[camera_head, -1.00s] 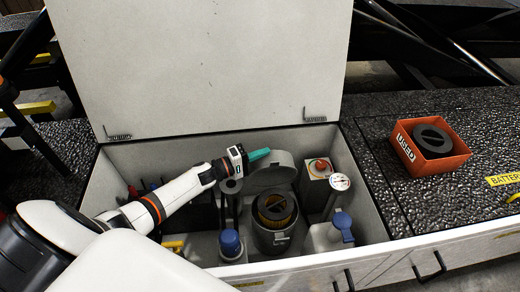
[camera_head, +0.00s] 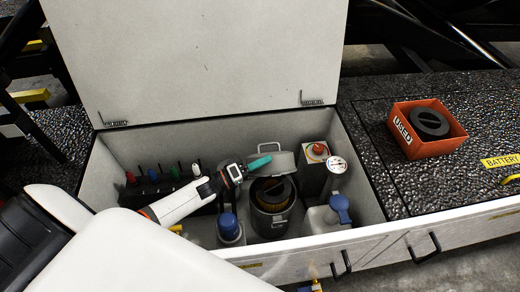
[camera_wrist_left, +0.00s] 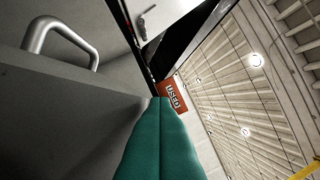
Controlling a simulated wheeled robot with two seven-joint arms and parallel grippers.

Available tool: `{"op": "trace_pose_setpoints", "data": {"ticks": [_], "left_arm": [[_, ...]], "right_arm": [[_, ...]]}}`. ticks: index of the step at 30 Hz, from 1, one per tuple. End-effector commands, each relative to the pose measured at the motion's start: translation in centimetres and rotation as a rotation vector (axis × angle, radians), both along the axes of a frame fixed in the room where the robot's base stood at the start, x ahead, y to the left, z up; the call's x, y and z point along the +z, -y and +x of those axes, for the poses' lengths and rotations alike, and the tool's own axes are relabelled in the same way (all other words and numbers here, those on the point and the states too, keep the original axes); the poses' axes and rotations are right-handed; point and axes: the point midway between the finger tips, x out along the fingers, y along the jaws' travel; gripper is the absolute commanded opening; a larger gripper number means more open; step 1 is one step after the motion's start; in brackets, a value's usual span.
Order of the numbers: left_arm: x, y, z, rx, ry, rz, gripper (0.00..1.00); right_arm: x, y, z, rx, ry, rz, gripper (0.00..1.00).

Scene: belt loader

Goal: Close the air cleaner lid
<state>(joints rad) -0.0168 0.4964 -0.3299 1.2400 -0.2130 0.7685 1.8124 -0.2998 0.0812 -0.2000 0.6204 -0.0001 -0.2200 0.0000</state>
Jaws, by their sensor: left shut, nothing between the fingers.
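The air cleaner (camera_head: 269,222) is a dark grey canister in the open white compartment, with a yellowish filter element showing in its open top. Its grey lid (camera_head: 286,161) stands raised behind the canister, with a handle on its upper edge. My left gripper (camera_head: 262,162) is shut and empty, its teal fingers pointing right, overlapping the left part of the lid in the head view. Whether they touch it is unclear. In the left wrist view the teal fingers (camera_wrist_left: 160,135) are together beside a grey surface with a metal handle (camera_wrist_left: 62,38). My right gripper is out of view.
The large white compartment cover (camera_head: 200,65) stands open behind. An orange USED box (camera_head: 428,140) sits on the deck at right.

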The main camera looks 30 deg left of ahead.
Motion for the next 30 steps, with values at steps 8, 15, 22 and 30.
{"op": "trace_pose_setpoints", "data": {"ticks": [8,15,22,30], "left_arm": [[-1.9,1.4,-2.1,0.003,-0.017,0.005,0.00],[-2.5,1.8,-2.7,0.006,-0.018,0.006,0.00],[-2.6,1.9,-2.8,0.006,-0.017,0.006,0.00],[-2.4,1.8,-2.7,0.007,-0.017,0.006,0.00]], "right_arm": [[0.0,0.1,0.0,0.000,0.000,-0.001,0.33],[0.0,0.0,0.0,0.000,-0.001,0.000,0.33],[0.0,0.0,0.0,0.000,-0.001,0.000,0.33],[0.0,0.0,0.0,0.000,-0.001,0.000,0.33]]}}
